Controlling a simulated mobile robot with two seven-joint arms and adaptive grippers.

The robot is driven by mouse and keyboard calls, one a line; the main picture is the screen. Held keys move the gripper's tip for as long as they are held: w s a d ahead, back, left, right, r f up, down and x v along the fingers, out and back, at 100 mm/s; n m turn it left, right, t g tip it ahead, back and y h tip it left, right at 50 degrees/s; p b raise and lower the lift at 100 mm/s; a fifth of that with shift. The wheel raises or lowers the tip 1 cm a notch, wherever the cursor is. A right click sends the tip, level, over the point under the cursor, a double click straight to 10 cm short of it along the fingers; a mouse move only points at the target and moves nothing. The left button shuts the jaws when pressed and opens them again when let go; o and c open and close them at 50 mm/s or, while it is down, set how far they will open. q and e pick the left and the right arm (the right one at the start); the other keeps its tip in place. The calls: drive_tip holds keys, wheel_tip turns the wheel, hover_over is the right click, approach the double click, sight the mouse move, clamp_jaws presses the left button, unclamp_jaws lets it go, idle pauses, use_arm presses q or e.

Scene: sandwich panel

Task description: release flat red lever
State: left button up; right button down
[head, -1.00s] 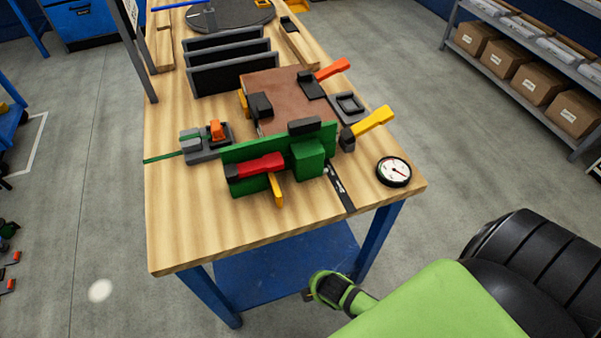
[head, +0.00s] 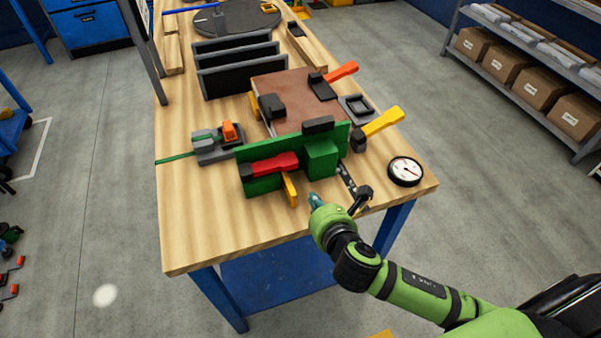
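My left gripper is not in view.
A brown panel (head: 296,98) lies behind the green block. A yellow-handled clamp (head: 382,122), an orange-handled clamp (head: 340,72) and a round dial gauge (head: 405,170) stand to the right. Bare wooden table (head: 205,225) lies at the front left.

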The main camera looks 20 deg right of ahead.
sight(269, 166)
drive_tip(key=n, duration=0.1)
drive_tip(key=w+r+n, duration=0.1)
drive_tip(key=n, duration=0.1)
drive_tip(key=n+t, duration=0.1)
drive_tip(key=n, duration=0.1)
drive_tip(key=shift+w+a+r+y, duration=0.15)
drive_tip(key=shift+a+y, duration=0.15)
drive_tip(key=shift+a, duration=0.05)
drive_tip(key=x, duration=1)
drive_tip(key=shift+r+p, duration=0.1)
drive_tip(key=shift+p, duration=0.2)
